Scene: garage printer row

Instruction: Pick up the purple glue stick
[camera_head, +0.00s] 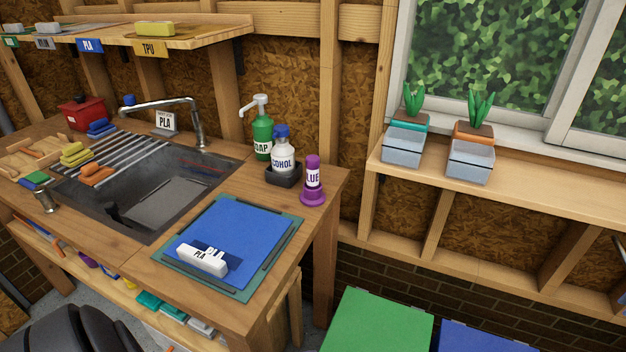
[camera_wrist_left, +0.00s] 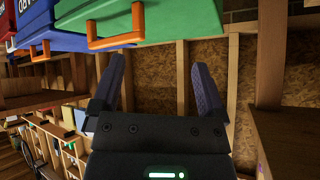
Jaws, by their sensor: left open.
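The purple glue stick (camera_head: 313,174) stands upright near the right end of the wooden workbench (camera_head: 268,195). It has a purple cap, a white label reading "LUE" and a wide purple base. It stands apart from the small dark caddy (camera_head: 283,176) on its left, and nothing covers it. My left gripper (camera_wrist_left: 160,72) shows in the left wrist view with its two fingers spread and nothing between them. The glue stick is not visible in that view. My right gripper is in neither view.
A blue mat (camera_head: 235,225) holds a white PLA block (camera_head: 203,260). A sink (camera_head: 165,200) lies left. Green (camera_wrist_left: 185,20) and blue (camera_wrist_left: 75,32) bins appear in the wrist view.

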